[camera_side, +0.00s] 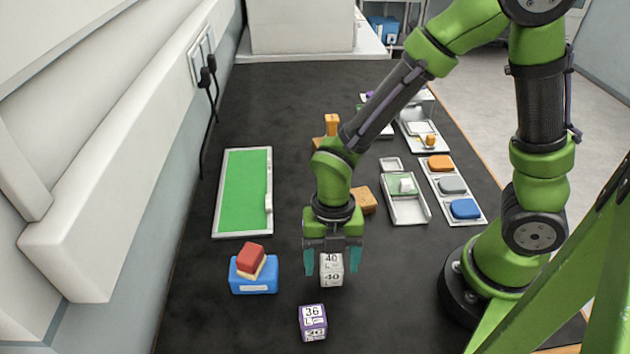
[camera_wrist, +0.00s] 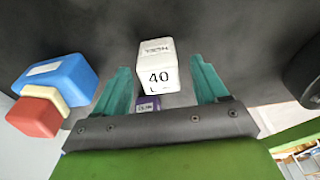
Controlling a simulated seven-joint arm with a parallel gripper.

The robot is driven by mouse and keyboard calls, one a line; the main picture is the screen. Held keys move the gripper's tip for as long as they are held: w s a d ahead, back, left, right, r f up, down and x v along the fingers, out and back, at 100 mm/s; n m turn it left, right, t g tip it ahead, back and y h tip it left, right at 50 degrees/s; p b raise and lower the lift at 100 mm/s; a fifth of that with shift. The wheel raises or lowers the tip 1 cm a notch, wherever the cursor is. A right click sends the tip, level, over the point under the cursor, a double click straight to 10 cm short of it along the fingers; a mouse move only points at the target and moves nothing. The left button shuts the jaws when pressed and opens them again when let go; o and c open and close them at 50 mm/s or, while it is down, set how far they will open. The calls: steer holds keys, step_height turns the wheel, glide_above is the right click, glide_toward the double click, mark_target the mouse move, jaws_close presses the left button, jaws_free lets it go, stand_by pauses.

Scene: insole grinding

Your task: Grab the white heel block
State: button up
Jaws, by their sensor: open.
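The white heel block (camera_side: 331,271), marked 40, stands on the dark table in the side view. It also shows in the wrist view (camera_wrist: 157,66), between and a little beyond the fingertips. My gripper (camera_side: 333,262) points down at the block with its two teal fingers apart, one on each side of it. In the wrist view the open fingers (camera_wrist: 163,75) have a visible gap to the block on both sides. I cannot tell the exact height of the fingertips above the table.
A purple-and-white block (camera_side: 312,322) marked 36 stands close in front. A blue block (camera_side: 253,272) with a red and cream piece (camera_side: 251,260) on it is to the left. A green panel (camera_side: 246,190) lies behind left. Trays (camera_side: 404,212) stand behind right.

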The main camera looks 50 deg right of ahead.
step_height(320, 180, down, 2)
steer(key=shift+s+a+f, duration=0.15)
steer(key=shift+f, duration=0.05)
steer(key=shift+r, duration=0.1)
steer(key=c, duration=1.1)
